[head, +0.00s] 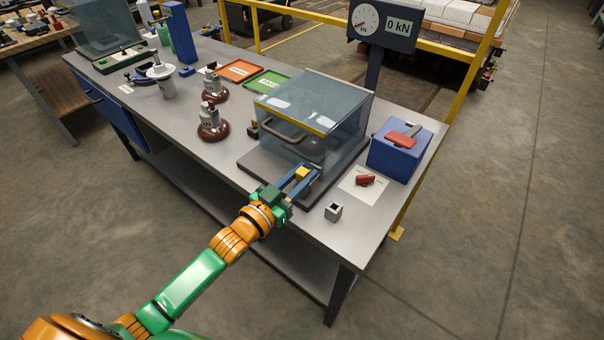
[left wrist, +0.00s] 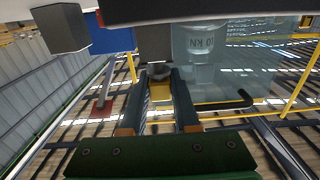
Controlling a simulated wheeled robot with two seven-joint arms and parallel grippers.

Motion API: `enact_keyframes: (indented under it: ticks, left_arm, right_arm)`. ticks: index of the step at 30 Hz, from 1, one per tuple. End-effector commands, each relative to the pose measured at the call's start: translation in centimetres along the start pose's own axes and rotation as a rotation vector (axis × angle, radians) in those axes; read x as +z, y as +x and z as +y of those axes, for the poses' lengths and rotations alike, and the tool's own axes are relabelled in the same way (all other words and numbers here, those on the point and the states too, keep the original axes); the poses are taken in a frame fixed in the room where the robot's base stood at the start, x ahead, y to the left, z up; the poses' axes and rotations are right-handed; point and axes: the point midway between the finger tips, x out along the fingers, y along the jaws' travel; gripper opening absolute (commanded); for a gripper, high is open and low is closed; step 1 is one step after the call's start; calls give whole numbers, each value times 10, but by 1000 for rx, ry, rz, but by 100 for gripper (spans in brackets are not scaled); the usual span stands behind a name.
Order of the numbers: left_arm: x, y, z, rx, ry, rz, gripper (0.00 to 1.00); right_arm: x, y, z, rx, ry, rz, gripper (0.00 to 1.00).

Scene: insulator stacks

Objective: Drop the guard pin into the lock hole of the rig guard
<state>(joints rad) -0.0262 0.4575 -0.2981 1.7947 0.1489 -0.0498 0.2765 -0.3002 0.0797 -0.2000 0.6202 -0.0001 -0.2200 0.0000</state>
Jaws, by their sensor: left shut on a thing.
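The rig guard (head: 318,112) is a clear box with a yellow strip and a dark handle, standing closed on a dark base plate (head: 257,172). It also shows in the left wrist view (left wrist: 232,80). My left gripper (head: 302,180) is at the guard's front right corner, its blue fingers shut on the yellow guard pin (head: 302,173). The pin shows between the fingers in the left wrist view (left wrist: 160,92), beside a grey block (left wrist: 155,43). The lock hole cannot be made out, and I cannot tell whether the pin's lower end is in it. My right gripper is out of view.
A small grey hollow block (head: 333,211) stands near the front edge. A red item (head: 365,180) lies on a white sheet, and a blue box (head: 398,150) is at the right. Brown insulators (head: 213,128) and orange and green trays (head: 265,82) are left of the guard.

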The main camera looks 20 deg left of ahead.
Motion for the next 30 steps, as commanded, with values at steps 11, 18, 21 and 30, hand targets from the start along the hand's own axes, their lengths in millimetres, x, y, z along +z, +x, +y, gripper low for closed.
enact_keyframes:
  ticks: [11, 18, 21, 30]
  left_arm:
    - [11, 0, 0, 0, 0, 0, 0]
    - [12, 0, 0, 0, 0, 0, 64]
    - [12, 0, 0, 0, 0, 0, 64]
    - [13, -15, 0, -1, 0, -4, 64]
  right_arm:
    - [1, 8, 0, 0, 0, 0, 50]
    - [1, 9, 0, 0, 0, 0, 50]
    - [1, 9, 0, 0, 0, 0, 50]
    - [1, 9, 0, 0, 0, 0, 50]
